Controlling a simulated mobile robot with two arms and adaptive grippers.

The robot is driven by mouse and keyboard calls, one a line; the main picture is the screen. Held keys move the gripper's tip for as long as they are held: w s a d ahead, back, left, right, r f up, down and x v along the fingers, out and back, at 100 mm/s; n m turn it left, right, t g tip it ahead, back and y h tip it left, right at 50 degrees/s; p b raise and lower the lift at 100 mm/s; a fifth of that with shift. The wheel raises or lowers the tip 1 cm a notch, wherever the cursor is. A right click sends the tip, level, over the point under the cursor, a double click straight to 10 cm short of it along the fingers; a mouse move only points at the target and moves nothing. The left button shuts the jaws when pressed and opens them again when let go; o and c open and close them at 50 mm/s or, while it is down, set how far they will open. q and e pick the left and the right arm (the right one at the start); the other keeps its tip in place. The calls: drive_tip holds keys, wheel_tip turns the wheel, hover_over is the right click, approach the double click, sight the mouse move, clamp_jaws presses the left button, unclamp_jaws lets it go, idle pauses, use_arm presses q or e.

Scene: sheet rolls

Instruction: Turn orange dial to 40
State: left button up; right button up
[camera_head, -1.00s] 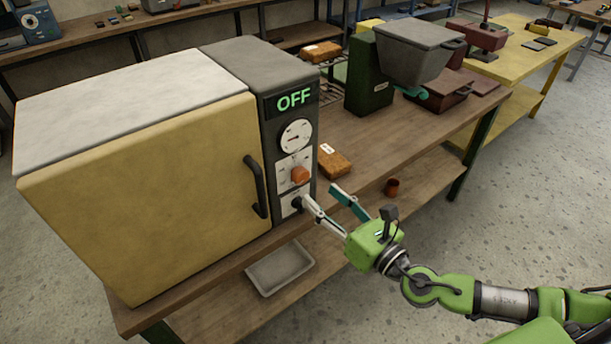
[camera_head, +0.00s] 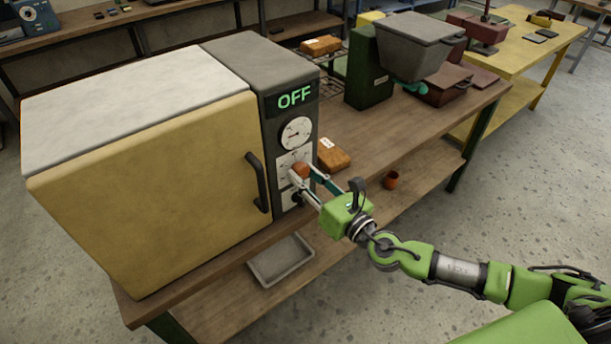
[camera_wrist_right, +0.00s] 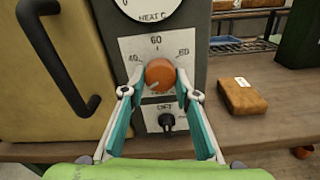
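The orange dial (camera_head: 300,170) is on the front control panel of the oven-like machine (camera_head: 140,180). In the right wrist view, the dial (camera_wrist_right: 160,73) sits on a white plate (camera_wrist_right: 146,47) with 40 at left, 60 at top and another number at right. A pale mark shows on the dial's lower part; its exact setting is hard to read. My right gripper (camera_head: 307,178) is at the panel. In the wrist view, its fingers (camera_wrist_right: 160,95) are spread on both sides of the dial, with gaps visible. My left gripper is not in view.
A dark switch (camera_wrist_right: 167,122) is below the dial, and a round gauge (camera_head: 296,133) above it. The black door handle (camera_head: 258,182) is left of the panel. An orange-brown package (camera_head: 333,155) lies on the bench to the right. The display (camera_head: 294,96) reads OFF.

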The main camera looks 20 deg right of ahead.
drive_tip(key=shift+m, duration=0.3)
drive_tip(key=shift+f+m+b, duration=0.1)
drive_tip(key=shift+m+b, duration=0.6)
drive_tip(key=shift+m, duration=0.1)
drive_tip(key=m+b, duration=0.1)
drive_tip(key=m, duration=0.1)
drive_tip(key=shift+m, duration=0.3)
drive_tip(key=m, duration=0.3)
drive_tip(key=shift+r+m, duration=0.2)
drive_tip(key=shift+m, duration=1.7)
drive_tip(key=o, duration=1.1)
